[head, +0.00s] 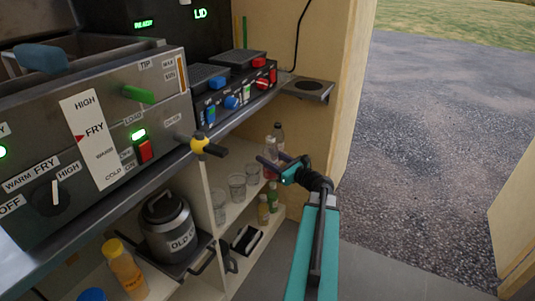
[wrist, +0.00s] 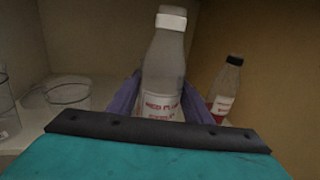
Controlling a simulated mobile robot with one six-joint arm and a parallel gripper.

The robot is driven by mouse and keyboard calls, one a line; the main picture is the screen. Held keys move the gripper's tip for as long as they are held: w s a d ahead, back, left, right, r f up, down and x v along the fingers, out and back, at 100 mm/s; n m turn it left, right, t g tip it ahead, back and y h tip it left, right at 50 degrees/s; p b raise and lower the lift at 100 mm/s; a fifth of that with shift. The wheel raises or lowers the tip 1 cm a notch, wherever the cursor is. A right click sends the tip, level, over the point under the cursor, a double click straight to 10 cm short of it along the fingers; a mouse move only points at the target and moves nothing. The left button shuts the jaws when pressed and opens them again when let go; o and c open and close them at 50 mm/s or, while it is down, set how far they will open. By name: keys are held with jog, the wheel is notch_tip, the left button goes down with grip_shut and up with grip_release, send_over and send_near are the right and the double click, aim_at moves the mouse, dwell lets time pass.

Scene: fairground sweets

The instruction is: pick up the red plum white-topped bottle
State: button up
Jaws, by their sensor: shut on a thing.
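The white-topped bottle (wrist: 163,75) stands upright between my gripper's purple fingers (wrist: 160,98) in the wrist view. It is clear and greyish, with red lettering on a white label; its lower part is hidden behind my gripper's body. In the head view the bottle (head: 270,150) shows at the upper shelf, with my gripper (head: 284,165) closed around it from the front right. I cannot tell whether its base touches the shelf.
A black-capped bottle with red contents (wrist: 226,90) stands just behind to the right. Clear cups (head: 237,187) stand left on the same shelf (head: 228,213). Small bottles (head: 263,210) stand on the shelf below. A wooden side wall (head: 347,95) bounds the right; the counter edge overhangs the shelves.

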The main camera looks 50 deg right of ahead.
jog(key=s+a, duration=0.1)
jog(key=s+a+p, duration=0.1)
jog(key=s, duration=0.1)
jog(key=s+a+p, duration=0.1)
jog(key=shift+s+r, duration=0.25)
jog(key=shift+r, duration=0.15)
jog(key=shift+s+a+p, duration=0.6)
jog(key=shift+s+p, duration=0.25)
jog(key=shift+p, duration=1.2)
jog(key=shift+s, duration=0.1)
